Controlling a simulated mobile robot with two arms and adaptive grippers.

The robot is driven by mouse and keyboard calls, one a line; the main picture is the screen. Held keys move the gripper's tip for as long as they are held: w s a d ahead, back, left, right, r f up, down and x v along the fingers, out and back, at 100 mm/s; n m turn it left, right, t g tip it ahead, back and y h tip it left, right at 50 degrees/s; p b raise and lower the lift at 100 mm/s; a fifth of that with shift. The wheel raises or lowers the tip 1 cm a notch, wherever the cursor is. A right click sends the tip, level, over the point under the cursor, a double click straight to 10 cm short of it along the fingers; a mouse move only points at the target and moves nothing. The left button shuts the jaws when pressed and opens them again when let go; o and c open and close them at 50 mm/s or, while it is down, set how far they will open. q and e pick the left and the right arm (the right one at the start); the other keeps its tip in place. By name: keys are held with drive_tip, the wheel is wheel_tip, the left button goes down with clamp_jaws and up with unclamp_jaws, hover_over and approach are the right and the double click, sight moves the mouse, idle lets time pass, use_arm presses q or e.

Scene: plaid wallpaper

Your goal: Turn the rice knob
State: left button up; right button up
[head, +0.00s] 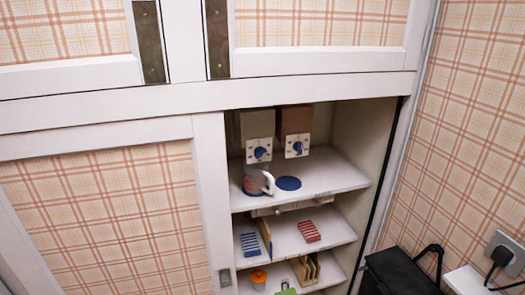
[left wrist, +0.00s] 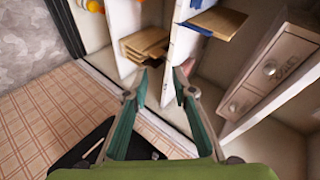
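Two dispensers hang above the upper shelf of the open cabinet in the head view. The left one (head: 256,124) is olive-grey, the right one (head: 295,120) reddish brown. Each has a white plate with a blue knob, the left knob (head: 260,153) and the right knob (head: 297,148). I cannot read which is rice. A mug (head: 258,180) with a white handle stands below the left knob. My left gripper (left wrist: 162,74) is open and empty in the left wrist view, near the cabinet's shelves; neither knob is visible there.
A blue round disc (head: 288,183) lies on the upper shelf. Small drawers (left wrist: 258,80) hang under it. Lower shelves hold striped blocks (head: 309,231) and wooden slats (head: 305,269). A black bag-like object (head: 395,272) stands right of the cabinet. A plaid door (head: 105,225) covers the left.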

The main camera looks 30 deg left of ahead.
use_arm(q)
drive_tip(key=w+a+r+n+t+y+p, duration=0.1)
drive_tip(key=w+r+y, duration=0.1)
drive_tip(key=r, duration=0.8)
drive_tip(key=w+a+r+t+y, duration=0.1)
drive_tip(key=w+a+r, duration=0.15)
drive_tip(key=r, duration=0.75)
drive_tip(key=n+y+p, duration=0.1)
drive_tip(key=n+y, duration=0.3)
drive_tip(key=y, duration=0.1)
approach(262, 156)
drive_tip(key=p+x, duration=0.2)
drive_tip(key=x, duration=0.2)
drive_tip(key=p+x, duration=0.3)
drive_tip(key=x, duration=0.1)
drive_tip(key=shift+s+r, duration=0.1)
drive_tip(key=shift+r, duration=0.15)
drive_tip(key=shift+f+p+x, duration=0.2)
drive_tip(key=shift+p+x, duration=0.25)
drive_tip(key=shift+x, duration=0.4)
drive_tip(key=shift+d, duration=0.1)
clamp_jaws()
